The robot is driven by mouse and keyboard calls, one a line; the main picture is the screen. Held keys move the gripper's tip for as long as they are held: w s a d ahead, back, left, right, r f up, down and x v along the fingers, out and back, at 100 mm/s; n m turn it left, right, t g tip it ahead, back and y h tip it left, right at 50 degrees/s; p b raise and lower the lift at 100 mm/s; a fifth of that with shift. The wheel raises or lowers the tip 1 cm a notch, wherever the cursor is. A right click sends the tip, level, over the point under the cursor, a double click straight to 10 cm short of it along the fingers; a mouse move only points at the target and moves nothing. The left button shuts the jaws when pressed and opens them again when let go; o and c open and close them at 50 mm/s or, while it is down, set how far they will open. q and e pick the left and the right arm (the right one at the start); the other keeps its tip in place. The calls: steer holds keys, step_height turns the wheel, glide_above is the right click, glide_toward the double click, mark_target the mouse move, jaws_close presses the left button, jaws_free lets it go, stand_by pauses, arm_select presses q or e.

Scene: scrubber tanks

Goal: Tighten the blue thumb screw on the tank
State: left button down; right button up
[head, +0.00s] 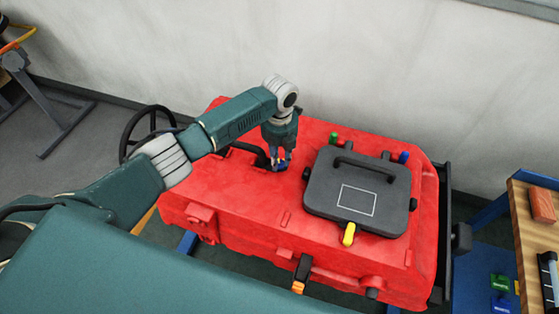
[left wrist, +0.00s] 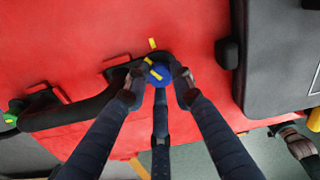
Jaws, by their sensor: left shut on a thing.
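The red tank (head: 220,220) fills the middle of the head view. The blue thumb screw (left wrist: 158,75) shows in the left wrist view on top of the tank, at the end of a black hose, with a yellow stripe across its head. Another yellow mark lies on the red surface just beyond it. My left gripper (head: 279,162) points down at the tank, and its fingers are shut around the screw. In the head view the fingers mostly hide the screw.
A dark grey lid (head: 325,190) with a handle lies right of my left gripper. Green (head: 333,137), blue (head: 403,157) and yellow (head: 349,235) knobs stand around it. A black handwheel (head: 133,122) is at the tank's left. A wooden bench (head: 527,215) stands at the right, and a wall behind.

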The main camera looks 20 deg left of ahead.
mark_target(279, 163)
arm_select(q)
steer(key=m, duration=0.2)
steer(key=m+b, duration=0.1)
steer(key=m, duration=0.1)
steer(key=m+b, duration=0.1)
steer(key=shift+w+r+m, duration=0.25)
steer(key=shift+w+m, duration=0.05)
steer(key=shift+m, duration=0.1)
stand_by(0.4)
steer(key=c, duration=1.6)
jaws_free()
steer(key=shift+r, duration=0.1)
steer(key=shift+o, duration=0.7)
steer(key=shift+s, duration=0.25)
step_height(279, 163, up, 12)
